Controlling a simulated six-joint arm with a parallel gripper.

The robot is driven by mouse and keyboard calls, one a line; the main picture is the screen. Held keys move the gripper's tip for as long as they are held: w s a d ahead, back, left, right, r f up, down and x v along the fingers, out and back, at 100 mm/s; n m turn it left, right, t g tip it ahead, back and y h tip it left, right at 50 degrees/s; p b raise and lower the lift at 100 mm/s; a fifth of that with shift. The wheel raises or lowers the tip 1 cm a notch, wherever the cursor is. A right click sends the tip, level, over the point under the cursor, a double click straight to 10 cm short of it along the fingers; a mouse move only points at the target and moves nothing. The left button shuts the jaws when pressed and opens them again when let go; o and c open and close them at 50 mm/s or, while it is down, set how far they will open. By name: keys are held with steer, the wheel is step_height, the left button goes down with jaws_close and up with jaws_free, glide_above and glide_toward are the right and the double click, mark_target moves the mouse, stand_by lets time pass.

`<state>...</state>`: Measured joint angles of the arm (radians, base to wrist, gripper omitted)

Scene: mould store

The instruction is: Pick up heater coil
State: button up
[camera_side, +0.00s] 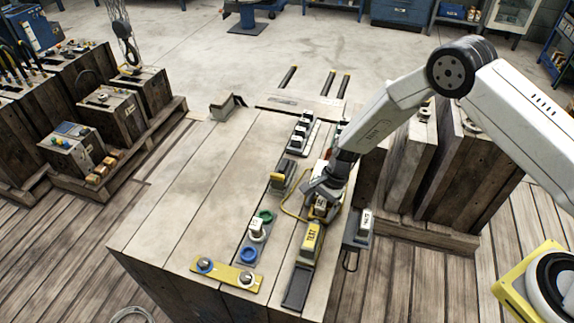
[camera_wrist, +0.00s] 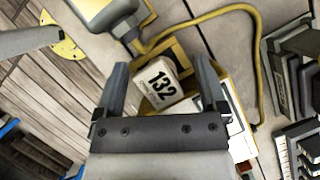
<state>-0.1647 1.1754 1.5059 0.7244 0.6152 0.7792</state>
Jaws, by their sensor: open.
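My gripper (camera_side: 323,188) is over the right part of the wooden bench, its fingers pointing down at a small unit. I see no clear gap or contact between fingers and block. No part is plainly recognisable as a heater coil; the marked block is the thing between the fingers. My gripper partly hides it in the side view.
A yellow-labelled block (camera_side: 311,238) and a grey-white unit (camera_side: 363,226) stand close to my gripper. A yellow plate with two knobs (camera_side: 231,276) lies at the front. The bench's left part (camera_side: 195,170) is clear.

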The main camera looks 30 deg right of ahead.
steer(key=shift+c, duration=0.2)
jaws_close()
steer(key=shift+r, duration=0.2)
steer(key=shift+r, duration=0.8)
steer(key=s+d+r, duration=0.3)
steer(key=s+r, duration=0.8)
steer(key=s, duration=0.2)
steer(key=shift+s+d, duration=0.25)
steer(key=shift+s, duration=0.05)
steer(key=shift+w, duration=0.1)
